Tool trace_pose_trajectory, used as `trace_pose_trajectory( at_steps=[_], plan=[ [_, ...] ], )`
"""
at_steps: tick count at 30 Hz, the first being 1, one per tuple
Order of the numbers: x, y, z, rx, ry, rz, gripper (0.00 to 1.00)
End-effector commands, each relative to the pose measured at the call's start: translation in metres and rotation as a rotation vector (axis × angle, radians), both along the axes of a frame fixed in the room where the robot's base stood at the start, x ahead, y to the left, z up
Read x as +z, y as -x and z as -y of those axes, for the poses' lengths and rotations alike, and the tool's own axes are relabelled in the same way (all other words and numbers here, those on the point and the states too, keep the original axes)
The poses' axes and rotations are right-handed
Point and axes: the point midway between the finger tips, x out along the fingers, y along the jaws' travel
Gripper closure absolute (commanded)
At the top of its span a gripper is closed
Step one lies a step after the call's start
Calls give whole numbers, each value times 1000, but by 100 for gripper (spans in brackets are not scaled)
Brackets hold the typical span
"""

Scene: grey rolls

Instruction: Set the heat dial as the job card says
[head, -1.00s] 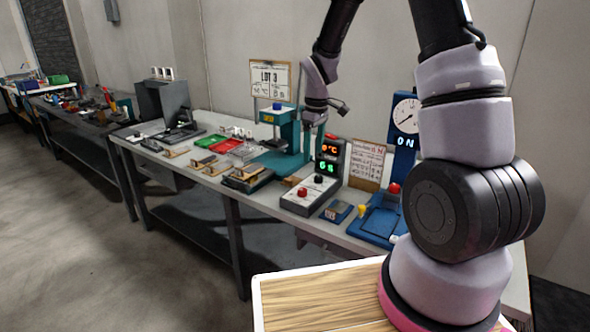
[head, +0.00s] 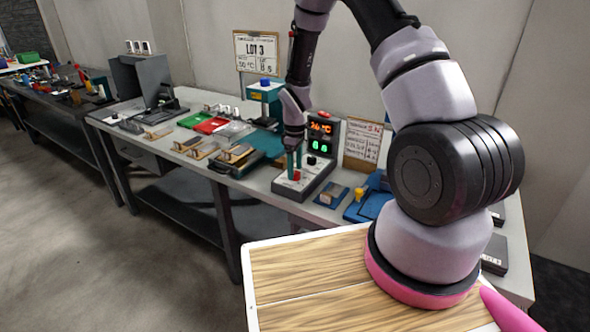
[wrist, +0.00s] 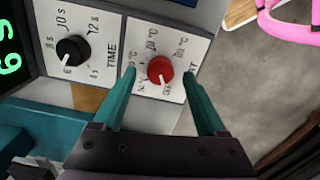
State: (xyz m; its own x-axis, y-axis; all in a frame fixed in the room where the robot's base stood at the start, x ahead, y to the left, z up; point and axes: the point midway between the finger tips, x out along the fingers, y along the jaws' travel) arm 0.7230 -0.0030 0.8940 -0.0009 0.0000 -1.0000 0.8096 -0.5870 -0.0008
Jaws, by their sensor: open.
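The red heat dial (wrist: 160,70) sits on a white panel with °C marks in the wrist view. Its pointer seems to face the lower part of the picture; the mark there is unclear. My gripper (wrist: 160,79) is open, one teal finger on each side of the dial; contact cannot be told. In the head view my gripper (head: 294,167) points down at the control box (head: 316,179). The box's display (head: 321,127) shows an orange number, apparently 26 °C, above a green one.
A black TIME dial (wrist: 72,50) is beside the heat dial. A teal press (head: 265,95) stands behind left of the box. A second paper (head: 363,145) and a blue device (head: 372,197) are to the right. Trays and small parts cover the bench leftward.

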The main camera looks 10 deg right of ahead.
Motion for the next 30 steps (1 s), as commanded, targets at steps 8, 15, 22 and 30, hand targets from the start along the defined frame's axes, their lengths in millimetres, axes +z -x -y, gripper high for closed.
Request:
trace_pose_trajectory(
  at_steps=[8,15,22,30],
  plan=[
    [-10,0,0,-1,0,1,26],
    [-9,0,0,-1,0,1,64],
    [-9,0,0,-3,0,1,100],
    [-9,0,0,-64,1,1,100]
  ],
)
